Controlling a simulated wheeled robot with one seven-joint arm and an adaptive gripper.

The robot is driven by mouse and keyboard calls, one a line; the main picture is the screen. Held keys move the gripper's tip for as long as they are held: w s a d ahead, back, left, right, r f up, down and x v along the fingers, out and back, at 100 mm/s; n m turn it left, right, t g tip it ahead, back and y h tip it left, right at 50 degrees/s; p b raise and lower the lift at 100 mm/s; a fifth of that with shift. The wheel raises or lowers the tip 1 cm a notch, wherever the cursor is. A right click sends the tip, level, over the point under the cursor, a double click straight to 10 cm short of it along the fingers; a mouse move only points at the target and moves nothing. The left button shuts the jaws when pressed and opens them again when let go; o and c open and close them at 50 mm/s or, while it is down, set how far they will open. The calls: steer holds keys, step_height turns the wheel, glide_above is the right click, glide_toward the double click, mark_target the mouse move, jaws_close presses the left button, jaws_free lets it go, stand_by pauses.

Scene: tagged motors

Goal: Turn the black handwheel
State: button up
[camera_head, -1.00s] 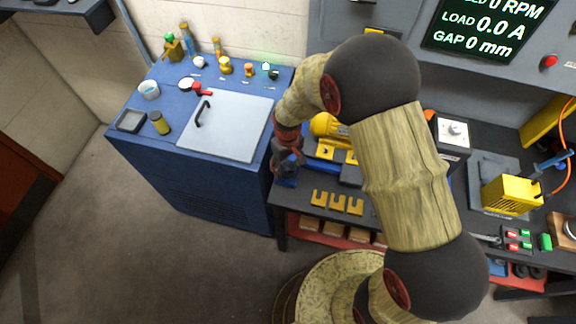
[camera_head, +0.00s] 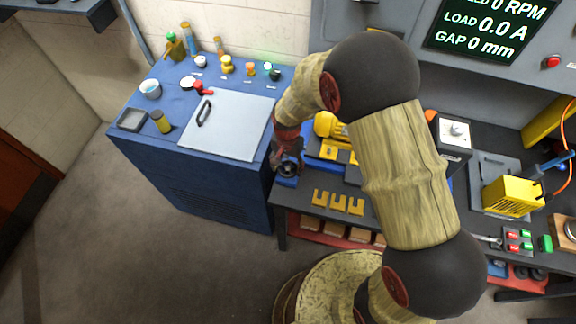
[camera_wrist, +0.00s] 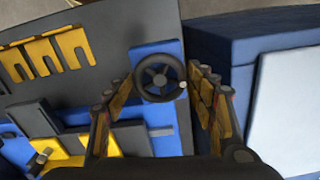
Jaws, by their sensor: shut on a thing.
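The black handwheel (camera_wrist: 160,77) is a small spoked wheel with a round hub and a small light knob at its right rim. It stands on a blue block (camera_wrist: 157,48) at the left edge of the workbench. In the head view the handwheel (camera_head: 289,169) shows just beside my fingers. My gripper (camera_head: 282,156) reaches down to it from above. In the wrist view its yellow-padded fingers stand on either side of the wheel, shut on it. The exact contact on the rim is hard to make out.
A blue cabinet (camera_head: 181,157) with a pale lid (camera_head: 228,126) stands close on the left. On the bench, yellow slotted plates (camera_head: 338,203) lie in front, and a yellow motor (camera_head: 329,126) sits behind my gripper. Open floor lies in front of the cabinet.

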mark_target(287, 167)
steer(key=m, duration=0.4)
steer(key=shift+w+a+m, duration=0.1)
steer(key=shift+m, duration=0.2)
steer(key=m, duration=0.5)
steer(key=shift+w, duration=0.1)
steer(key=m, duration=0.5)
steer(key=shift+w+m, duration=0.1)
steer(key=shift+m, duration=0.3)
steer(key=shift+w+m, duration=0.1)
steer(key=shift+m, duration=2.5)
steer(key=o, duration=1.2)
steer(key=shift+c, duration=0.2)
step_height(287, 167, up, 12)
